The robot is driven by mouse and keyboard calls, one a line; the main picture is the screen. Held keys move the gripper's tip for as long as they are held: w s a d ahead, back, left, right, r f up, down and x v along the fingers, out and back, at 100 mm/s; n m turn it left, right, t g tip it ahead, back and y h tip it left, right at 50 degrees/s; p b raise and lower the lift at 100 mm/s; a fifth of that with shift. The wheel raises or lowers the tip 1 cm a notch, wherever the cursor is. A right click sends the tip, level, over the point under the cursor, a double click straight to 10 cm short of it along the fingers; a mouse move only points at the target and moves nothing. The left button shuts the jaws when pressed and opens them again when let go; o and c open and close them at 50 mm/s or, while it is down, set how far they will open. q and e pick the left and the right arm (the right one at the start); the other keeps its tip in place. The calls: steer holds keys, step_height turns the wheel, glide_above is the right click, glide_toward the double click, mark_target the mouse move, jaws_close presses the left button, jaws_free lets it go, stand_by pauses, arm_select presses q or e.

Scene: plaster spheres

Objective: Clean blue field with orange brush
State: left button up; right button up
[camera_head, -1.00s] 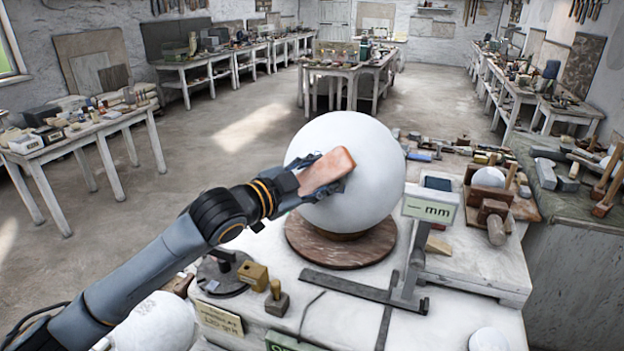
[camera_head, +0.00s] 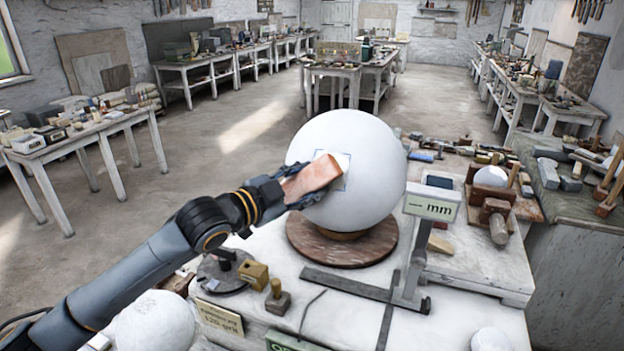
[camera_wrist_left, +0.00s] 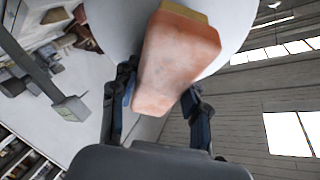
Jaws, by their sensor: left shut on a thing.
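A large white plaster sphere (camera_head: 380,190) rests on a round brown base on the white bench. My left gripper (camera_head: 301,194) is shut on the orange brush (camera_head: 312,177), a block held tilted against or very near the sphere; contact is unclear. In the left wrist view the brush (camera_wrist_left: 178,60) sits between the fingers, a yellowish edge at its far end towards the sphere (camera_wrist_left: 118,22). My right gripper is out of view.
A stand with an "mm" display (camera_head: 432,206) is right of the sphere, with a flat dark bar (camera_head: 350,284) in front. Small brass blocks (camera_head: 254,272) and another white sphere (camera_head: 155,322) lie at the front left. Cluttered tools fill the right.

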mark_target(317, 173)
arm_select(q)
steer(key=shift+a+f, duration=0.1)
steer(key=shift+a, duration=0.15)
steer(key=shift+w, duration=0.1)
steer(key=shift+d+r+p, duration=0.2)
steer(key=shift+d+r, duration=0.5)
steer(key=shift+d, duration=0.2)
steer(key=shift+d+r+p, duration=0.15)
steer(key=shift+d+r, duration=0.55)
steer(key=shift+d, duration=0.2)
steer(key=shift+s+a, duration=0.1)
steer(key=shift+s, duration=0.1)
steer(key=shift+s+a+f, duration=0.1)
steer(key=shift+a+f, duration=0.15)
steer(key=shift+a, duration=0.15)
steer(key=shift+s+a+f, duration=0.15)
steer(key=shift+s+a, duration=0.3)
steer(key=shift+a, duration=0.25)
steer(key=shift+w+d, duration=0.1)
